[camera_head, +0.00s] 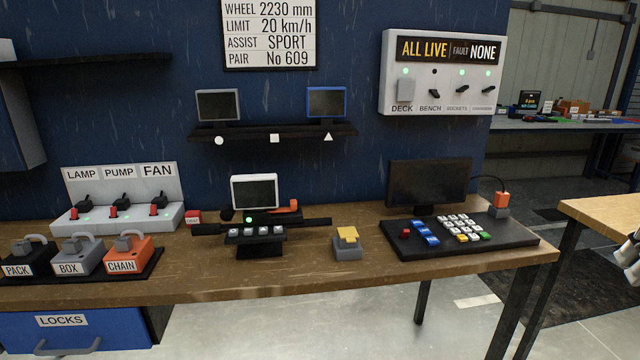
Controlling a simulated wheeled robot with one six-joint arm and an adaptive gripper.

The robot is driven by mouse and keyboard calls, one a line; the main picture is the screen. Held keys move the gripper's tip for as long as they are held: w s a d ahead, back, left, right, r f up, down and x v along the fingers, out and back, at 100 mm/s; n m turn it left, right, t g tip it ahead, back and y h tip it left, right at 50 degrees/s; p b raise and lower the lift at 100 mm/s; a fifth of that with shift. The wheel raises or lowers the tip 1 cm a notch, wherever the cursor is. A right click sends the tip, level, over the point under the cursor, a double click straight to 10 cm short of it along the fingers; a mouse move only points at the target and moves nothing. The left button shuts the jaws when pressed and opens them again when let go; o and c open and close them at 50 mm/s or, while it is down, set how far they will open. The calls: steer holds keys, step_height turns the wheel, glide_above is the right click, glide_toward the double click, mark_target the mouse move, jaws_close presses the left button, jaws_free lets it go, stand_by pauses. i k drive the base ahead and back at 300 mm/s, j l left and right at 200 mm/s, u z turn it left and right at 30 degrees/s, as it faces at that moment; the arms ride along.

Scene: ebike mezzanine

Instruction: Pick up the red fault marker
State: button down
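A small red block with a white label (193,217) stands on the wooden bench, just right of the lamp, pump and fan switch box. It looks like the red fault marker, but its lettering is too small to read surely. A grey and black piece (628,257) at the right picture edge looks like my gripper, cut off by the frame. It is far from the red block, over by the second table. I cannot see its fingers well enough to tell open from shut.
The switch box (120,200) is left of the block, with several padlocks (77,256) in front. A black bike handlebar unit with a screen (255,192) is close on its right. A yellow-topped grey block (347,254) and a keypad console (400,247) stand farther right.

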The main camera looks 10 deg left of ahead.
mark_target(192, 217)
steer(key=u, duration=1.4)
steer(key=i+j+z, duration=0.1)
steer(key=i+j, duration=0.45)
steer(key=j, duration=0.15)
steer(key=i+j+z, duration=0.15)
steer(key=i+j, duration=0.15)
steer(key=i+j+z, duration=0.1)
steer(key=j, duration=0.3)
steer(key=i+j+z, duration=0.1)
steer(key=i+j, duration=0.25)
steer(key=j, duration=0.1)
